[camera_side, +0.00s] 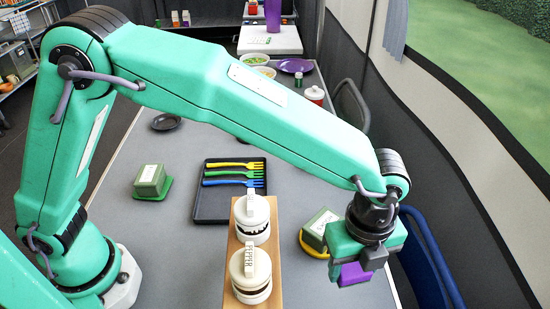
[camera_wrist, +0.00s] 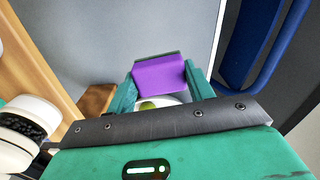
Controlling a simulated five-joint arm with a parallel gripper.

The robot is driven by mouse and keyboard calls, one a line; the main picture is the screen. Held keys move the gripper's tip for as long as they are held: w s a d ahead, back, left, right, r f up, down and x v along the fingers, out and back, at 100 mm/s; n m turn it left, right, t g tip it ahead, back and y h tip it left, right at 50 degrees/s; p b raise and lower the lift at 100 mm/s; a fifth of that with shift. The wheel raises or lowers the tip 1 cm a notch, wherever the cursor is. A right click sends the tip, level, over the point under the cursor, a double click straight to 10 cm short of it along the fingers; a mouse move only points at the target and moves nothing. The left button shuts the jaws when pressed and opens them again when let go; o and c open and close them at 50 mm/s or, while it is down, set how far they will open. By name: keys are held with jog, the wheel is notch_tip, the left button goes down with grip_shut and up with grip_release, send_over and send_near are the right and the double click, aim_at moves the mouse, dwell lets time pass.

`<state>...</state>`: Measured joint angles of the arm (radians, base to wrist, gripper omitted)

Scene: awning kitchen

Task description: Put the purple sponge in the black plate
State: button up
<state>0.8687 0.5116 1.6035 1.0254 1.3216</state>
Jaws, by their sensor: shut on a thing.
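The purple sponge (camera_side: 355,273) is held in my gripper (camera_side: 358,258) at the right of the side view, near the table's right edge. In the wrist view the purple sponge (camera_wrist: 160,76), with a dark layer along its top, sits between the two green fingers. My gripper is shut on it. A small round black plate (camera_side: 166,122) lies on the table at the back left, well away from my gripper, and looks empty. It does not show in the wrist view.
A black tray (camera_side: 199,212) with colored forks lies mid-table. A wooden stand (camera_side: 277,245) holds two white jars, left of my gripper. A green box (camera_side: 320,225) on a yellow plate is beside my gripper; another green box (camera_side: 150,178) is left. Blue chair (camera_side: 430,260) at right.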

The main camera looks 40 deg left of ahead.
jog(key=w+a+n, duration=0.1)
jog(key=w+a, duration=0.3)
jog(key=a, duration=0.1)
jog(key=w+a+n, duration=0.2)
jog(key=w+a, duration=0.2)
jog(key=a, duration=0.1)
jog(key=w+a+n, duration=0.1)
jog(key=w+a, duration=0.4)
jog(key=shift+w+a+r+n, duration=0.1)
jog(key=shift+r+n, duration=0.2)
jog(key=shift+r, duration=0.05)
jog(key=w+a+n, duration=0.2)
jog(key=w+a, duration=0.1)
jog(key=a, duration=0.5)
jog(key=w+a+n, duration=0.2)
jog(key=w+a, duration=0.1)
jog(key=a, duration=0.5)
jog(key=n, duration=0.8)
send_over(166, 123)
jog(key=s+d, duration=0.2)
jog(key=d, duration=0.1)
notch_tip(166, 123, down, 5)
jog(key=shift+s+a+f, duration=0.1)
jog(key=shift+s, duration=0.05)
jog(key=shift+f, duration=1.95)
jog(key=shift+f, duration=0.5)
